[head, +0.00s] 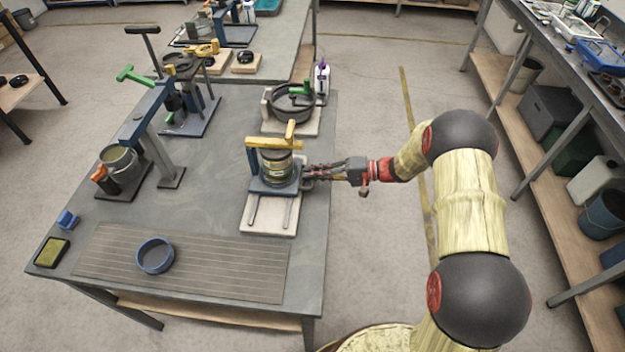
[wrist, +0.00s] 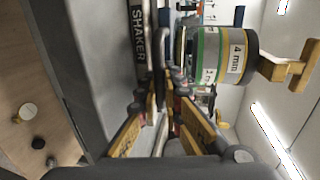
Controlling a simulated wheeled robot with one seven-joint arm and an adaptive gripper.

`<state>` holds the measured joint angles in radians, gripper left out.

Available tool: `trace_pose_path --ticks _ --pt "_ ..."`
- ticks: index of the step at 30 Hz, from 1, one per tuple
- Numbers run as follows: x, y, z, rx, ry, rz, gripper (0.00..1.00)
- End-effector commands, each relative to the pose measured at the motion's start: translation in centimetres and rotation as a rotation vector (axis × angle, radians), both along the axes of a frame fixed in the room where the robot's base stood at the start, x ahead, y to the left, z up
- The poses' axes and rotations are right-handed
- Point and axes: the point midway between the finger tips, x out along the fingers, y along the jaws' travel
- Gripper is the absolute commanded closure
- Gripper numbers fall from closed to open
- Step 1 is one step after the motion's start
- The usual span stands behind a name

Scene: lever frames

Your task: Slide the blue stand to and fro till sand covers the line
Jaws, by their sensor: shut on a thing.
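The blue stand (head: 262,188) sits at the far end of two dark rails on a pale base board (head: 268,225). It holds a sieve stack (head: 277,168) upright under a yellow top bar (head: 275,142). The wrist view shows the sieve stack (wrist: 222,55) with a "4 mm" label and the stand's edge marked "SHAKER" (wrist: 139,35). My gripper (head: 309,173) reaches in from the right and is shut on the stand's handle; its fingers (wrist: 163,88) also show in the wrist view. I see no sand and no line in either view.
A dark pan with a green handle (head: 294,101) stands close behind. A lever press (head: 150,130) and a pot (head: 119,160) are to the left. A blue-rimmed dish (head: 155,256) rests on the slatted mat (head: 215,270) in front. The rails' near part is clear.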

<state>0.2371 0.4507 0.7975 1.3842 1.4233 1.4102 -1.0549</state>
Motion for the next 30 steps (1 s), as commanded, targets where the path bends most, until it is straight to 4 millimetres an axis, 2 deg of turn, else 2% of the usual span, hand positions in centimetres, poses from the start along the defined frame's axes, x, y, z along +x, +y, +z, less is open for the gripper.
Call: trace_pose_path --ticks 2,3,12,23,26,30 --pt "0.4 -0.2 0.1 -0.004 -0.005 -0.01 1.0" --pt "0.4 -0.2 0.1 -0.004 -0.005 -0.01 0.92" --pt "0.4 -0.2 0.2 -0.002 -0.007 -0.01 0.74" --pt "0.2 -0.4 0.2 -0.002 -0.004 -0.007 0.74" --pt "0.1 -1.4 0.4 -0.002 -0.005 -0.008 0.74" --pt "-0.4 -3.9 0.9 -0.002 -0.005 -0.01 0.74"
